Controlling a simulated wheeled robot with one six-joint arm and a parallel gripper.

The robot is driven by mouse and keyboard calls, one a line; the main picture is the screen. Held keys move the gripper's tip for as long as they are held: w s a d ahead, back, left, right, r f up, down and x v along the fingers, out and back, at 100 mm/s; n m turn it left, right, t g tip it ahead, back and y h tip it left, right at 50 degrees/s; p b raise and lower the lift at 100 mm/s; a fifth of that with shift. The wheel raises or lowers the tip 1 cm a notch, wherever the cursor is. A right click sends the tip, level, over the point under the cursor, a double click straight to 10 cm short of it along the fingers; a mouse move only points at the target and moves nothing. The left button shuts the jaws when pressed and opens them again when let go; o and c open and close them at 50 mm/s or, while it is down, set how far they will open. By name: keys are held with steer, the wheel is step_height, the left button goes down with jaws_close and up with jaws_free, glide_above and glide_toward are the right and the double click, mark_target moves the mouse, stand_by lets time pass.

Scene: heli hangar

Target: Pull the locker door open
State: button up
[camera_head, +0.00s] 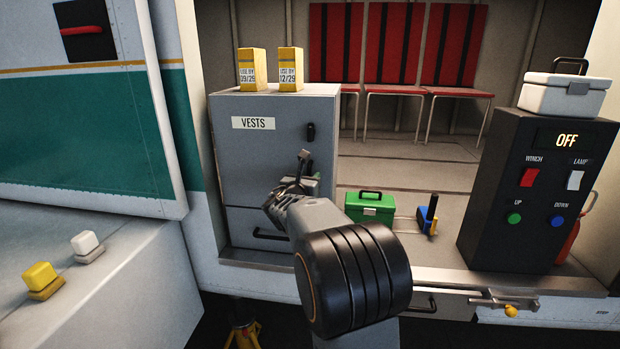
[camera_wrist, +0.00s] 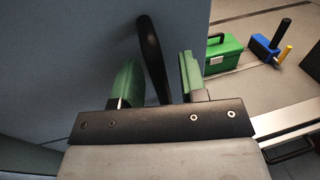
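The grey locker has a shut door (camera_head: 255,160) with a white "VESTS" label (camera_head: 254,123). A small black fitting (camera_head: 310,132) shows near the door's right edge, above my gripper. My gripper (camera_head: 305,170) is in front of the door's right side and partly hides it. In the wrist view a black upright handle (camera_wrist: 153,55) passes between the two green fingers of my gripper (camera_wrist: 160,80). The fingers are apart, with a gap visible on each side of the handle. The handle's lower end is hidden behind the gripper's black crossbar.
Two yellow boxes (camera_head: 252,69) (camera_head: 290,69) stand on the locker. A lower panel with a black handle (camera_head: 270,235) is below the door. A green case (camera_head: 370,206) and a blue tool (camera_head: 427,213) lie right on the floor. A black control box (camera_head: 535,190) stands farther right.

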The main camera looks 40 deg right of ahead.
jaws_close()
stand_by(0.3)
